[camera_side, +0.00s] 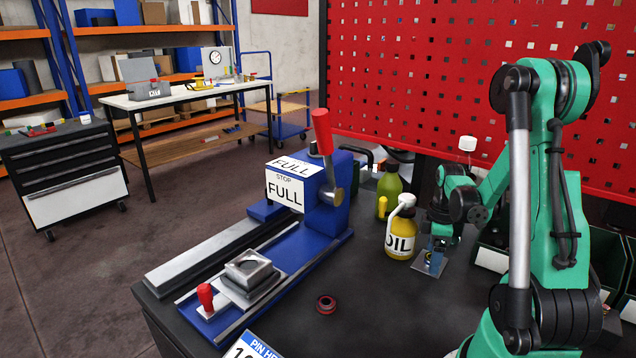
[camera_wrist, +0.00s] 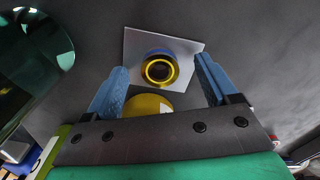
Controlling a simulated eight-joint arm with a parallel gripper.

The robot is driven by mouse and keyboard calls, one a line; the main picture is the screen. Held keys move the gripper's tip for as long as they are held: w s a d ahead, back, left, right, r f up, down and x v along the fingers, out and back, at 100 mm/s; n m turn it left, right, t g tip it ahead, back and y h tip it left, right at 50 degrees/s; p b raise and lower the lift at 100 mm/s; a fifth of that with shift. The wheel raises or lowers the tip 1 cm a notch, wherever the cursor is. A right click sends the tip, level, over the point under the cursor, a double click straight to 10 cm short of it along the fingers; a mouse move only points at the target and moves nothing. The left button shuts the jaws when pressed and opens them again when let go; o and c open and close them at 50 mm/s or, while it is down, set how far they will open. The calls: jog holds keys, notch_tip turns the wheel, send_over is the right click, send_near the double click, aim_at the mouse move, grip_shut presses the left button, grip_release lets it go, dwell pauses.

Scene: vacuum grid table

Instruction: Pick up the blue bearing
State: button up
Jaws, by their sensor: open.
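The bearing (camera_wrist: 160,69) shows in the wrist view as a ring with a blue outer edge and a yellow inner rim around a dark hole. It lies on a pale square plate (camera_wrist: 187,48). My gripper (camera_wrist: 161,66) is open, with one blue finger on each side of the ring in this view and visible gaps to both. In the side view my gripper (camera_side: 438,243) points down above the plate (camera_side: 430,263), close behind the oil bottle. The bearing is hard to make out there, and its height below the fingertips cannot be told.
A yellow oil bottle (camera_side: 400,234) and an olive-green bottle (camera_side: 390,186) stand left of my gripper. A red ring (camera_side: 326,304) lies on the dark table (camera_side: 375,305). A blue press (camera_side: 318,205) with a red handle stands at the left.

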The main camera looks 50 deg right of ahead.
grip_shut()
dwell(0.3)
